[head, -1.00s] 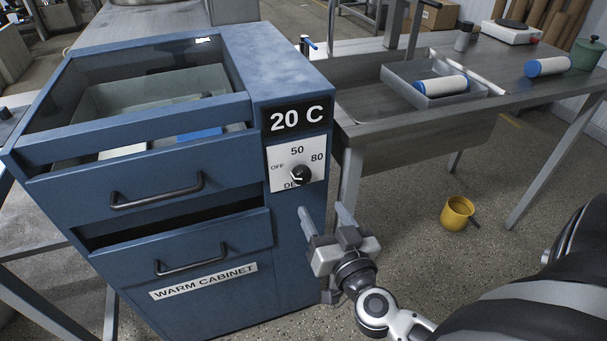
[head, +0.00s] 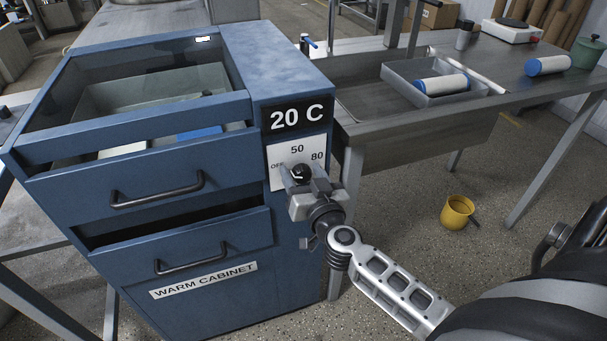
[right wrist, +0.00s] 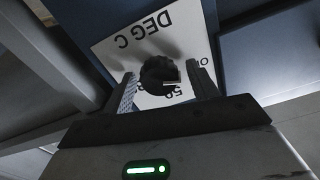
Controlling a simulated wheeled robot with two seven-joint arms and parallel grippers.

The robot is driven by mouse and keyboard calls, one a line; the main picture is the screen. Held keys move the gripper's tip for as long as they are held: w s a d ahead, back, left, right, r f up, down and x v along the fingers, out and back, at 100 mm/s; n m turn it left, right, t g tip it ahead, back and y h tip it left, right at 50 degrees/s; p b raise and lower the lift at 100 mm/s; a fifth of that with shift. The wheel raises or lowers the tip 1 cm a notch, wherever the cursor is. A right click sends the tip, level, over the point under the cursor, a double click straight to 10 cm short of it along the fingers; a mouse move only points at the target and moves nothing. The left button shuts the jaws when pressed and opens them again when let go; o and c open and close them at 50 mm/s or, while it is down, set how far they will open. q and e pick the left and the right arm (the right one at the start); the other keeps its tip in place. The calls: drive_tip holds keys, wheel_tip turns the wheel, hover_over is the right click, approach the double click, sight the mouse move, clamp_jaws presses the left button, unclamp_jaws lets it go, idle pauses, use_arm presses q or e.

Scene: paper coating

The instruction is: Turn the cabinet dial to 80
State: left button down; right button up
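The blue warm cabinet (head: 240,285) stands at the left in the head view. Its display (head: 298,116) reads 20 C. Below it is a white dial plate (head: 283,155) marked OFF, 50 and 80. The black dial (head: 300,172) is partly covered by my right gripper (head: 302,177). In the right wrist view the dial (right wrist: 159,74) sits between the two fingers, with a gap visible on each side. Its pale mark points towards the OFF side. My right gripper is open around the dial. My left gripper is not in view.
The cabinet's drawer handles (head: 158,193) stick out left of the dial. A metal table (head: 420,125) with a tray (head: 448,100) and a blue-capped roll (head: 442,84) stands at the right. A yellow mug (head: 456,213) is on the floor.

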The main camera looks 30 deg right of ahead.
drive_tip(key=c, duration=0.9)
drive_tip(key=shift+o, duration=0.2)
